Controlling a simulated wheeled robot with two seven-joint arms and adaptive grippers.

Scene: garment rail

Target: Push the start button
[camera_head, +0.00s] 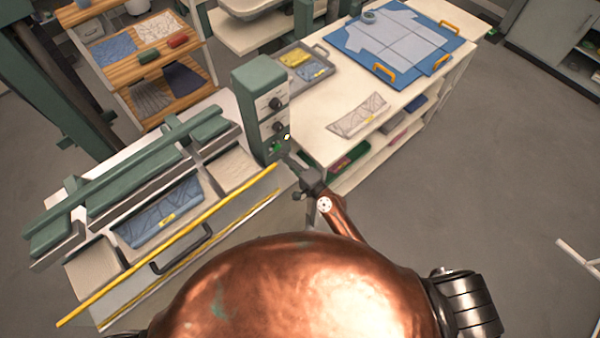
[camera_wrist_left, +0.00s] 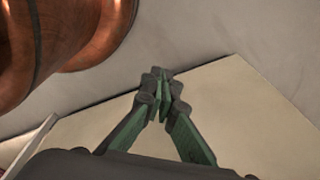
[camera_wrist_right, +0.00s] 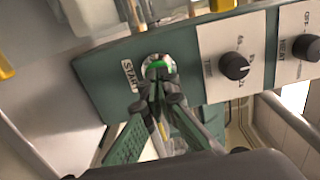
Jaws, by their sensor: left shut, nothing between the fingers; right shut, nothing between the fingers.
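The green start button (camera_wrist_right: 157,67) sits in a pale ring on the green control box, beside a "START" label (camera_wrist_right: 130,74). It also shows small in the head view (camera_head: 276,147), low on the box front. My right gripper (camera_wrist_right: 160,88) is shut and empty, its fingertips right at the button and overlapping its lower edge in the right wrist view. I cannot tell whether they touch it. In the head view my right gripper (camera_head: 288,160) is just below the button. My left gripper (camera_wrist_left: 162,78) is shut and empty in the left wrist view, and out of the head view.
The control box (camera_head: 262,88) also has a timer knob (camera_wrist_right: 234,66) and a heat knob (camera_wrist_right: 306,47). The press (camera_head: 150,180) with a yellow bar stands left. A white table (camera_head: 310,132) with a tray (camera_head: 322,52) and blue board (camera_head: 345,42) stands right. Open floor lies at right.

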